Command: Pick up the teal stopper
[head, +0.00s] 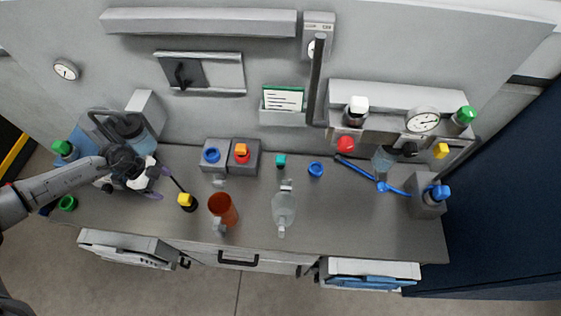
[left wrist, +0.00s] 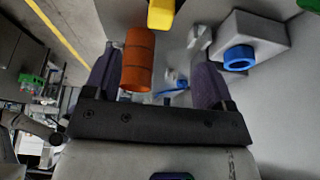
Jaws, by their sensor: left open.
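The teal stopper (head: 281,159), a small teal cap with a dark lower part, stands on the grey bench near its middle, close to the back wall. I cannot make it out in the left wrist view. My left gripper (head: 159,183) is open over the left part of the bench, well to the left of the stopper. Its two purple fingers also show in the left wrist view (left wrist: 154,62), spread apart with nothing held between them. My right gripper is not in view.

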